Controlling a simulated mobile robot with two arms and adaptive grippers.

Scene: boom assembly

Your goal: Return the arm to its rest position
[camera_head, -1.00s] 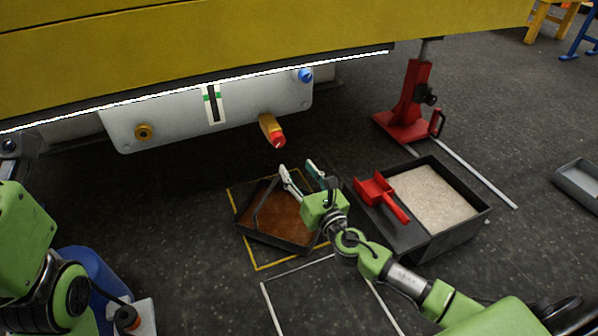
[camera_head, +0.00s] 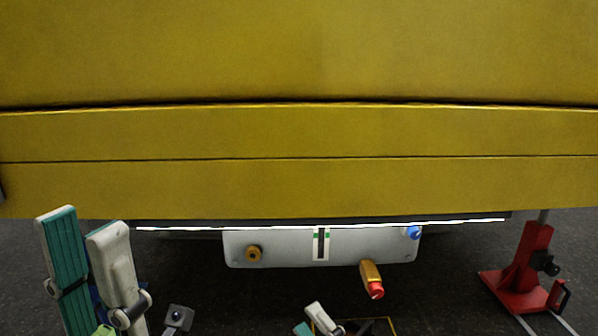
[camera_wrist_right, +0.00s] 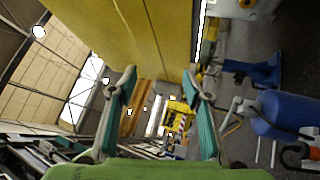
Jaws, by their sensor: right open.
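My left gripper (camera_head: 82,222) stands large and near at the lower left in the head view. Its teal-padded finger and white-backed finger point up, apart, with nothing visible between them. My right gripper (camera_head: 309,318) shows only by its fingertips at the bottom middle of the head view; its arm is out of frame. In the right wrist view the right gripper (camera_wrist_right: 160,74) has its two teal-padded fingers wide apart, with nothing between them. Its view looks along the yellow boom (camera_wrist_right: 158,35) into the hall.
The yellow boom (camera_head: 300,60) fills the upper head view. Under it hangs a grey plate (camera_head: 290,250) with a yellow-and-red fitting (camera_head: 371,280) below. A red stand (camera_head: 530,265) is at right. A blue drum (camera_wrist_right: 290,115) shows at right in the wrist view.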

